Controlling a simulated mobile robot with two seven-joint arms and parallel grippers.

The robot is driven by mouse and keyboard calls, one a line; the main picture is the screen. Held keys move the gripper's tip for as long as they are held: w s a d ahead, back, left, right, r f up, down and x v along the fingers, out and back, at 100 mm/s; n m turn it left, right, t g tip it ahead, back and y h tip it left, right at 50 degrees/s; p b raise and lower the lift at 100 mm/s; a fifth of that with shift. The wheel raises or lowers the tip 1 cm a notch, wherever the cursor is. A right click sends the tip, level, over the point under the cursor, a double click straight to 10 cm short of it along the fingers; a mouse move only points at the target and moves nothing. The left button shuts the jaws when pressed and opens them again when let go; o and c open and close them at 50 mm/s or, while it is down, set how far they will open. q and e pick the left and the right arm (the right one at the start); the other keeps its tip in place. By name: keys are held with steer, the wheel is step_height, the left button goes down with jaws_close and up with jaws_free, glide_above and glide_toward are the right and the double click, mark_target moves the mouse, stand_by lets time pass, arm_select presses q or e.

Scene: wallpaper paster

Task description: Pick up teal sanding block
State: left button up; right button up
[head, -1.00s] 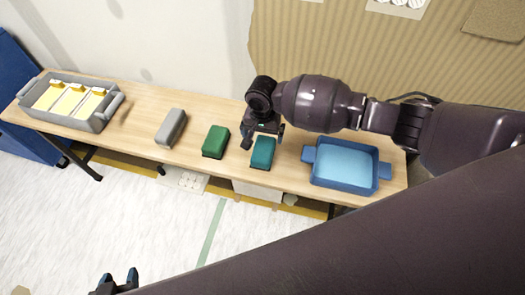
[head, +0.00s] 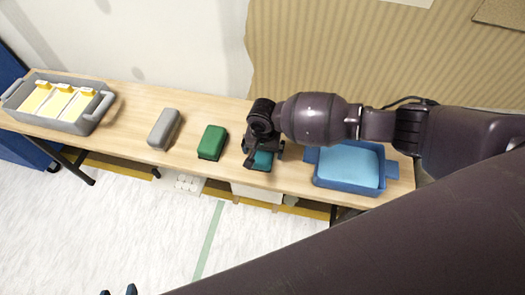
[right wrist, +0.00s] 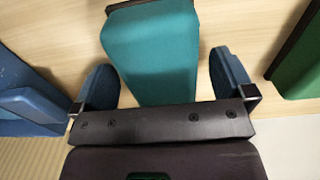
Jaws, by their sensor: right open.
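The teal sanding block (head: 262,161) lies on the wooden table between the green block and the blue tray, partly hidden by my right gripper (head: 262,150). In the right wrist view the teal block (right wrist: 152,50) lies between the two spread fingers of my right gripper (right wrist: 162,66). The gripper is open, with a finger on each side of the block. A gap shows beside the right finger; the left finger is close to the block's side, and contact cannot be told. Only the fingertips of my left gripper (head: 118,291) show at the bottom edge, apart and empty.
The green block (head: 212,141) and grey block (head: 164,128) stand to the left on the table (head: 128,132). A grey tray (head: 87,123) with yellow-and-white items is at the far left. A blue tray (head: 346,187) with light blue inside is close on the right.

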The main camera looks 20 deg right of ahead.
steer(key=c, duration=1.1)
steer(key=shift+r, duration=0.15)
